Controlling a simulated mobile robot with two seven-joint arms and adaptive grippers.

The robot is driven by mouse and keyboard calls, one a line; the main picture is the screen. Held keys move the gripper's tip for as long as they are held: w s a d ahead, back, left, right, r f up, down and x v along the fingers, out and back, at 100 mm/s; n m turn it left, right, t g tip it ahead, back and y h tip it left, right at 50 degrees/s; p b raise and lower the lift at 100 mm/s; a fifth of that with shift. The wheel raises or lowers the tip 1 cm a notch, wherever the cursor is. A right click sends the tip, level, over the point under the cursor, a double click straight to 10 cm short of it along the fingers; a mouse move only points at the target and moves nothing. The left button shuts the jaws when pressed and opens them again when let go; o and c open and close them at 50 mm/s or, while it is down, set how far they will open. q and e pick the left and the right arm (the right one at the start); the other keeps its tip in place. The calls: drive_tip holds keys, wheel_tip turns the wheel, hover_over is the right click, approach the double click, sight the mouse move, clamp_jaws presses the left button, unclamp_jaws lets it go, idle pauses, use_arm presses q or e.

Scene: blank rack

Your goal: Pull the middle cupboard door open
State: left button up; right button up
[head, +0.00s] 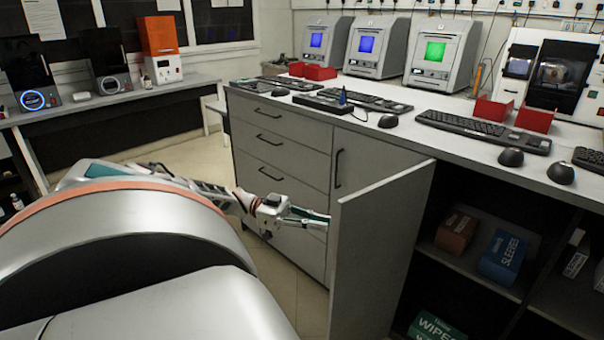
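A cupboard door (380,250) stands swung out from the cabinet front, with its face toward the open compartment (470,225) in view. Its handle is not visible. My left gripper (308,218) is at the door's free edge, on its outer side, with the fingers pointing at the door. The fingertips end at or just behind the edge, so I cannot tell whether they touch or hold anything. My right gripper is not in view.
The open compartment holds a brown box (457,230), a blue box (505,256) and a green wipes box (437,325). Drawers (278,145) and a closed door with a black handle (338,168) are to the left. The counter (455,100) carries keyboards, mice and devices.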

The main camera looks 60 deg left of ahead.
use_arm(q)
drive_tip(key=v, duration=0.6)
drive_tip(key=shift+s, duration=0.2)
drive_tip(key=shift+a, duration=0.15)
